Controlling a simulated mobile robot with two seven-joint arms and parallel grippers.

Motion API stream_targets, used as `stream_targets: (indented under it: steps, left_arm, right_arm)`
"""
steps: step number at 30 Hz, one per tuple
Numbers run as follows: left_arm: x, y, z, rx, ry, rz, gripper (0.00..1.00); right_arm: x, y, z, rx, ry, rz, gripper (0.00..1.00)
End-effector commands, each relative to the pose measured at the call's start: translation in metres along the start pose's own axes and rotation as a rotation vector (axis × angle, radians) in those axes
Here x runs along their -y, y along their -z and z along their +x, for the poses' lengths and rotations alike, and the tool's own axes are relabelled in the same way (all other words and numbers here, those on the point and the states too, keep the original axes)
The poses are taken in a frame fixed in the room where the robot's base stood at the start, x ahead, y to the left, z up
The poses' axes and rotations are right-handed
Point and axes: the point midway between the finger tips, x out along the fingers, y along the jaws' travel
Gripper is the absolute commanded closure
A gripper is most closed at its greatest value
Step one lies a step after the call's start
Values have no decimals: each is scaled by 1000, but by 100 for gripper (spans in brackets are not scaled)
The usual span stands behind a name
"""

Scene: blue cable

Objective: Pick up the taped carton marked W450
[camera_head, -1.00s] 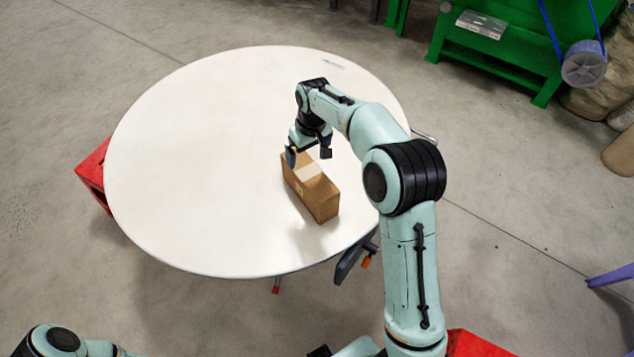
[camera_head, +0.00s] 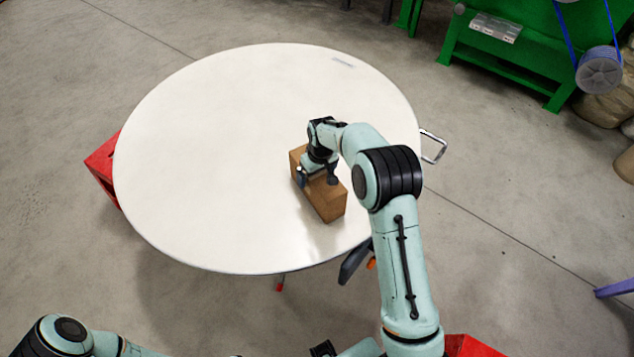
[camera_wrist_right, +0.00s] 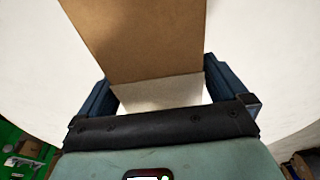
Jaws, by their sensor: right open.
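The brown carton (camera_head: 328,204) stands on the round white table, near its right front edge. My right gripper (camera_head: 317,179) is open above the carton, its fingers at either side of the top and its body hiding the middle. In the right wrist view the carton (camera_wrist_right: 135,42) reaches in between the two blue fingers of the gripper (camera_wrist_right: 158,86). A pale band, probably the tape (camera_wrist_right: 160,93), crosses it near the palm. Finger contact cannot be told. No W450 marking is readable. Only links of my left arm show at the lower left; its gripper is out of view.
A green machine frame (camera_head: 515,55) stands at the back right. A red support (camera_head: 104,168) shows at the left.

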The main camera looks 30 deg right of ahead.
Motion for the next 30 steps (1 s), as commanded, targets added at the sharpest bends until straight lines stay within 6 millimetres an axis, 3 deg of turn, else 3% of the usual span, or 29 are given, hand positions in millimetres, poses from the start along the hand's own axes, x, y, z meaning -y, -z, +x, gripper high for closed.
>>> stream_targets:
  steps: [8,11,15,16,25,30]
  left_arm:
    - [0,0,0,0,0,0,57]
    - [0,0,0,0,0,0,57]
    - [0,0,0,0,0,0,57]
    - [0,0,0,0,0,0,57]
    - [0,0,-1,-1,0,0,57]
    - [-1,1,-2,-2,-1,1,57]
  right_arm:
    - [0,0,5,-1,0,0,0]
    - [0,0,5,0,0,0,26]
    - [0,0,5,0,0,0,72]
    - [0,1,3,-4,0,0,74]
    - [0,3,-2,-6,0,-1,74]
    - [0,7,-29,-9,0,-1,74]
